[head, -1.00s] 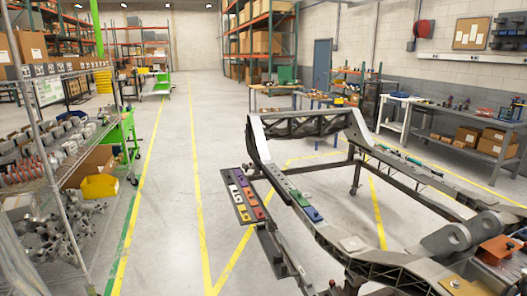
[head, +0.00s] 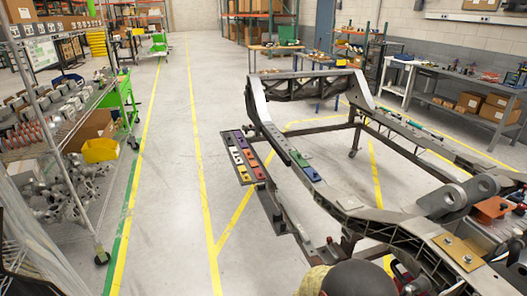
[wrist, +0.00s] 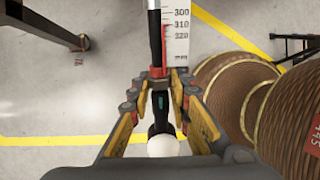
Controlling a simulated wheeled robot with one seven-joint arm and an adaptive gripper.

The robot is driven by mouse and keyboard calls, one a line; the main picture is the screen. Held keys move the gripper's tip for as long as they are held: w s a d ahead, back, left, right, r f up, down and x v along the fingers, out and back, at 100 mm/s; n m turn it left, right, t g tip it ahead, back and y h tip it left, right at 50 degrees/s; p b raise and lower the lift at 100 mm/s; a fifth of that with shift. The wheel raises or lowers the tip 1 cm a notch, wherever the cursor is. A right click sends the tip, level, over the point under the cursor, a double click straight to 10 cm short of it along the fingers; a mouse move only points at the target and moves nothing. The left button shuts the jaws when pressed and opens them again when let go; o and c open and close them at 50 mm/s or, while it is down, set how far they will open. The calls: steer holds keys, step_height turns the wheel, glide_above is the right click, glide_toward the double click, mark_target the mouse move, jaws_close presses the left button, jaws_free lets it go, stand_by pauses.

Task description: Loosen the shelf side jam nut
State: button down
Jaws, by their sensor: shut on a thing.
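In the wrist view, an upright dark rod (wrist: 155,35) comes down between my fingers, with a small reddish-brown collar, seemingly the jam nut (wrist: 157,74), at fingertip height. My gripper (wrist: 159,80) has a yellow-edged finger on each side and is shut on this nut; the exact contact is small and partly hidden by the fingertips. Below it is a black part with a teal mark (wrist: 161,103) and a pale round end (wrist: 163,146). My gripper is not clear in the head view.
The chassis frame (head: 352,208) fills the right of the head view. A strip of coloured blocks (head: 242,165) lies along its left side. Shelving (head: 84,125) stands at left, with clear floor (head: 170,170) between. Large brown ribbed cylinders (wrist: 215,85) crowd the wrist view's right.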

steer(key=shift+w+a+r+t+y+b, duration=0.15)
steer(key=shift+t+b, duration=0.45)
steer(key=shift+b, duration=0.6)
steer(key=shift+w+d+r+t+y+b, duration=0.1)
steer(key=shift+w+t+y+b, duration=0.15)
steer(key=shift+t+b, duration=0.65)
stand_by(0.4)
steer(key=c, duration=2)
jaws_free()
steer(key=shift+n+g, duration=0.3)
steer(key=shift+o, duration=1.3)
steer(key=shift+s+f, duration=0.1)
steer(key=shift+s, duration=0.1)
steer(key=shift+s+f, duration=0.1)
steer(key=shift+p+v, duration=2.35)
steer(key=shift+v, duration=1.15)
